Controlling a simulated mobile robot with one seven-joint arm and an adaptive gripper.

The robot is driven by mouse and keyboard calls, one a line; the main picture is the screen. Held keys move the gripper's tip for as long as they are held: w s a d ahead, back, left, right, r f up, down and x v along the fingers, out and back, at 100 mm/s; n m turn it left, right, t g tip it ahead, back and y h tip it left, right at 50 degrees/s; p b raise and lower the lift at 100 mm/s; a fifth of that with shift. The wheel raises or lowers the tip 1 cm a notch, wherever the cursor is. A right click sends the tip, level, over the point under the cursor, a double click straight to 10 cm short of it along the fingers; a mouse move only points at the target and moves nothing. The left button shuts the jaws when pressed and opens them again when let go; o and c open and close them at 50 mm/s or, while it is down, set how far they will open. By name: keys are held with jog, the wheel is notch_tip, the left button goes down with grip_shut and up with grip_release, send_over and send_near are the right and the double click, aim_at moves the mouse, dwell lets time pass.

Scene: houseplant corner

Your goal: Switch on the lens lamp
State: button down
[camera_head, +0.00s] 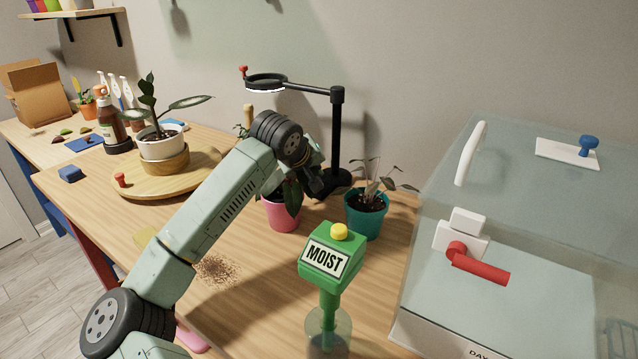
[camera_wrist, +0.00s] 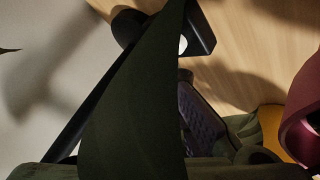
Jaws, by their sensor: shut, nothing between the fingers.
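The lens lamp (camera_head: 338,135) stands at the back of the table on a dark round base. Its arm reaches left to a black ring head (camera_head: 266,81) with a pale strip under the rim. A small red knob (camera_head: 243,72) sits at the head's left end. I cannot tell whether the pale strip is lit. My gripper (camera_head: 316,186) is shut and empty, low in front of the lamp post, beside the plant in the pink pot (camera_head: 282,212). It is well below the ring head and apart from the red knob. A dark leaf (camera_wrist: 135,110) covers much of the wrist view.
A teal pot (camera_head: 366,217) with a drooping plant stands right of my gripper. A green MOIST meter (camera_head: 330,262) stands in front, and a clear case (camera_head: 540,215) fills the right. A wooden turntable (camera_head: 133,183) holds a white-potted plant at left. Spilled soil (camera_head: 216,268) lies on the table.

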jog(key=shift+r, duration=0.55)
notch_tip(320, 180, up, 6)
jog(key=p, duration=0.2)
jog(key=shift+p, duration=0.4)
jog(key=c, duration=2.4)
grip_release()
